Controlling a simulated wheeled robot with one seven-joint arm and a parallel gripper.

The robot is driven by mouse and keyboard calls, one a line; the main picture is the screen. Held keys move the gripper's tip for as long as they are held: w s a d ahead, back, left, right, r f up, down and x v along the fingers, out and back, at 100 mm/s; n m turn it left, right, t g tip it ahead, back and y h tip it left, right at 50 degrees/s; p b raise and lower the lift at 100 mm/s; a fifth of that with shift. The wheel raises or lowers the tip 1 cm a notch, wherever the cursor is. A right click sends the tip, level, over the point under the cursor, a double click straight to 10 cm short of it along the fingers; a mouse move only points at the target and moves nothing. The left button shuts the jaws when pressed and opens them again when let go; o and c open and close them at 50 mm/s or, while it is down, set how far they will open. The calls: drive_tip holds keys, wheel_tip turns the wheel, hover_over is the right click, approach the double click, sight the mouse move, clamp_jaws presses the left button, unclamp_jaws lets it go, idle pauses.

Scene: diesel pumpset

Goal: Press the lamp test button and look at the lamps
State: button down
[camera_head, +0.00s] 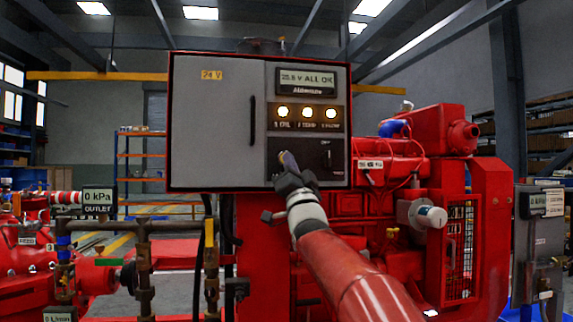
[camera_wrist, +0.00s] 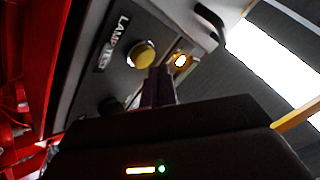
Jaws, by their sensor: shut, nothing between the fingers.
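The control panel (camera_head: 210,150) has a red frame and grey face. Three round lamps, left (camera_head: 283,112), middle (camera_head: 307,112) and right (camera_head: 331,113), glow pale yellow below a display (camera_head: 306,81) reading "25.8 V ALL OK". The lamp test button (camera_wrist: 141,55) is a yellow knob beside its "LAMP TEST" label (camera_wrist: 113,43) in the wrist view; my gripper hides it in the head view. My gripper (camera_head: 286,156) is shut and empty, fingertips at the panel's lower part. In the wrist view its tips (camera_wrist: 160,72) appear close beside the button; I cannot tell whether they touch. One lit lamp (camera_wrist: 180,61) shows just beyond them.
A dark rotary switch (camera_head: 326,154) sits right of my gripper on the panel. A black door handle (camera_head: 252,120) is to the left. The red engine (camera_head: 440,140) stands behind on the right, with pipes (camera_head: 143,270) at lower left.

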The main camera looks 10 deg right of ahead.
drive_tip(key=shift+s+b, duration=2)
drive_tip(key=shift+s, duration=0.5)
